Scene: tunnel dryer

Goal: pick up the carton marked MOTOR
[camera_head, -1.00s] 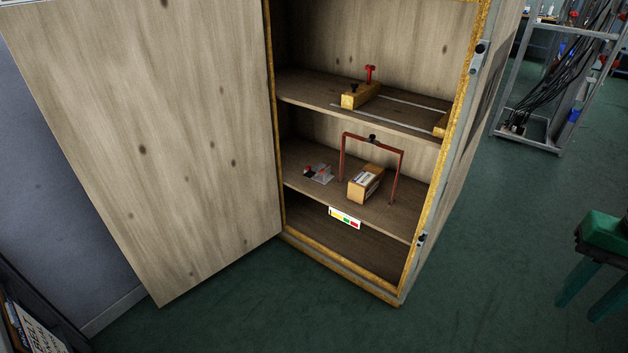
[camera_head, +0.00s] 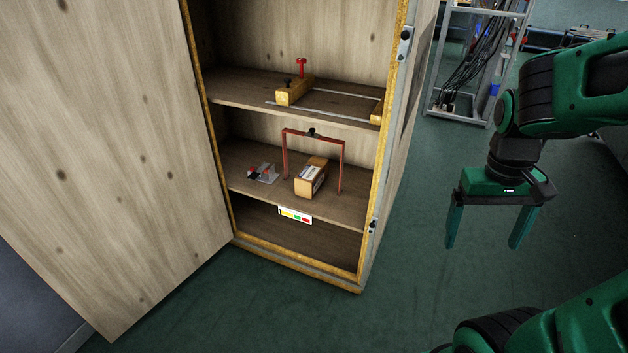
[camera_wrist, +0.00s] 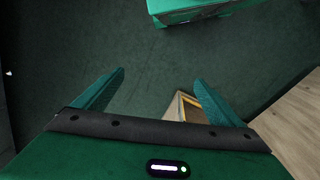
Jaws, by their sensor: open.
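A small brown carton (camera_head: 311,177) with a white label sits on the middle shelf of the open wooden cabinet. Its print is too small to read, so I cannot tell whether it says MOTOR. A reddish metal frame (camera_head: 286,157) stands around it like an arch, with a dark knob on its top bar. My gripper (camera_head: 483,244) is open and empty, outside the cabinet to its right, fingers pointing down. The carton does not show in the wrist view.
A small grey device with red and black parts (camera_head: 263,173) sits left of the carton. A coloured label (camera_head: 295,215) is on the shelf edge. The shelf above (camera_head: 335,114) holds a wooden clamp. The cabinet door (camera_head: 100,150) stands open left.

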